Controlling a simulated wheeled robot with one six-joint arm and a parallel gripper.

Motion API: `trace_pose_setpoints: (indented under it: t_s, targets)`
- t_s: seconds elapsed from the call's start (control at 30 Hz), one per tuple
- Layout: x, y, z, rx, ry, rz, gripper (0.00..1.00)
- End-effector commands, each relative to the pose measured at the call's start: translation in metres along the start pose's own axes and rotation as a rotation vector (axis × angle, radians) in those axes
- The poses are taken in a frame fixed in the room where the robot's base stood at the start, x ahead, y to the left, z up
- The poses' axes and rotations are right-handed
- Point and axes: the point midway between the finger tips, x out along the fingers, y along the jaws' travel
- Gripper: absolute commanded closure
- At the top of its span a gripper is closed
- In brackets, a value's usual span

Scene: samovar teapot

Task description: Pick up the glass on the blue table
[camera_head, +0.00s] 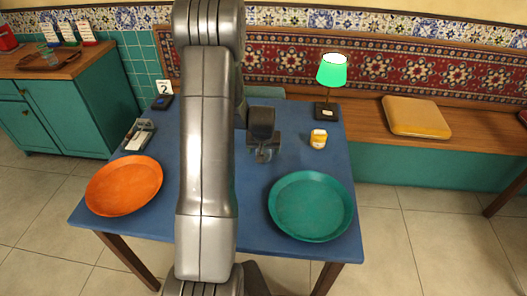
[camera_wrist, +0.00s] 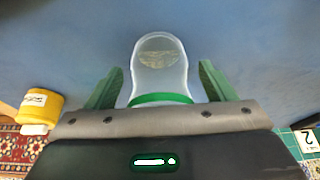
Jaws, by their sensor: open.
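The clear glass (camera_wrist: 159,66) with a green band stands between the two green fingers of my gripper (camera_wrist: 158,84) in the wrist view. The fingers are open, with a visible space on each side of the glass. In the head view my gripper (camera_head: 263,153) is over the back middle of the blue table (camera_head: 292,157). I cannot make out the glass in the head view; my gripper and arm cover that area. The table's blue top (camera_wrist: 255,45) fills the wrist view's background.
On the table are an orange tray (camera_head: 124,186), a teal tray (camera_head: 311,206), a yellow jar (camera_head: 318,139), a green-shaded lamp (camera_head: 331,72), a number 2 card (camera_head: 164,88) and a grey holder (camera_head: 139,134). A bench (camera_head: 365,118) runs behind.

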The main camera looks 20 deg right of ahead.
Motion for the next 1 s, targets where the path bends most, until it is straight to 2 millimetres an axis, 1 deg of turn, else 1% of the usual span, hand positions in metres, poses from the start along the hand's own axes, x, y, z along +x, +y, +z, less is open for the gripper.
trace_pose_setpoints:
  t_s: [0.17, 0.3, 0.37, 0.4, 0.63, 0.73, 0.87, 1.0]
  targets:
    - [0.0, 0.0, 0.0, 0.0, 0.001, 0.0, 0.23]
    - [0.0, 0.0, 0.0, 0.0, 0.0, 0.0, 0.51]
    - [0.0, 0.0, 0.0, 0.0, 0.0, 0.0, 0.63]
    - [0.0, 0.0, 0.0, 0.0, 0.0, 0.0, 0.71]
    - [-0.001, 0.0, -0.001, 0.0, 0.001, 0.0, 0.72]
    - [-0.005, 0.0, -0.003, 0.0, 0.003, 0.0, 0.72]
    - [-0.021, 0.0, -0.01, -0.001, 0.005, 0.0, 0.72]
    - [-0.045, 0.0, -0.02, -0.001, 0.006, 0.0, 0.72]
